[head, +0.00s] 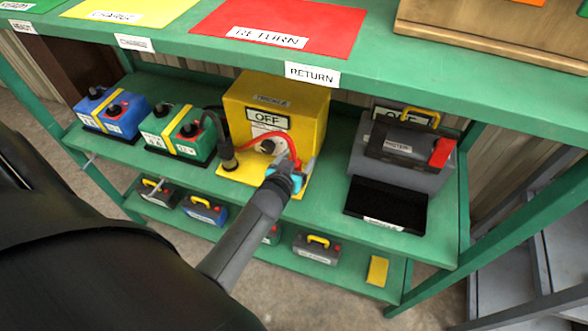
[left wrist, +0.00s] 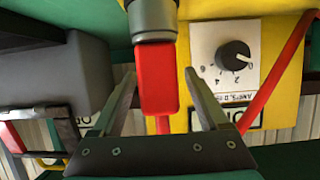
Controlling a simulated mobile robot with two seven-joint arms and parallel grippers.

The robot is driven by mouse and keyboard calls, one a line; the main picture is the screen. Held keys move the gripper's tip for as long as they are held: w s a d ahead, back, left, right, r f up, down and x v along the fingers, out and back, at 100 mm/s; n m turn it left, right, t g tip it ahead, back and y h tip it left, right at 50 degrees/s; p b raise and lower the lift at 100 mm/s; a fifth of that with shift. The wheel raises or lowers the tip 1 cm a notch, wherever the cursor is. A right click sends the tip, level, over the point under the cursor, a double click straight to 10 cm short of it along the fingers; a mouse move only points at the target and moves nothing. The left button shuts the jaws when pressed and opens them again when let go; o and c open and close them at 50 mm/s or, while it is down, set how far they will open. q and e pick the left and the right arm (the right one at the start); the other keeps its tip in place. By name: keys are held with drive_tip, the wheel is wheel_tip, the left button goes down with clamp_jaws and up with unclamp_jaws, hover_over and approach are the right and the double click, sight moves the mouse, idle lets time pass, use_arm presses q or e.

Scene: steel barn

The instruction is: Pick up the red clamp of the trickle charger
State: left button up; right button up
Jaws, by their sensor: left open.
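The trickle charger (head: 290,96) is a yellow box on the upper green shelf, with an OFF display and a red cable. Its dial and yellow face show in the left wrist view (left wrist: 277,45). The red clamp (left wrist: 157,85) hangs from a grey round holder in the left wrist view, between my left gripper's fingers (left wrist: 160,85). The fingers are open, with gaps visible on both sides of the clamp. In the head view my left gripper (head: 292,170) is at the charger's front right and mostly hides the clamp. My right gripper is not in view.
A dark clamp (head: 228,155) stands at the charger's front left. Green (head: 180,135) and blue (head: 113,115) batteries sit to the left. The green tabletop (head: 380,70) overhangs the shelf.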

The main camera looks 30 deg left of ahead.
use_arm(q)
drive_tip(key=shift+w, duration=0.15)
clamp_jaws()
idle(0.6)
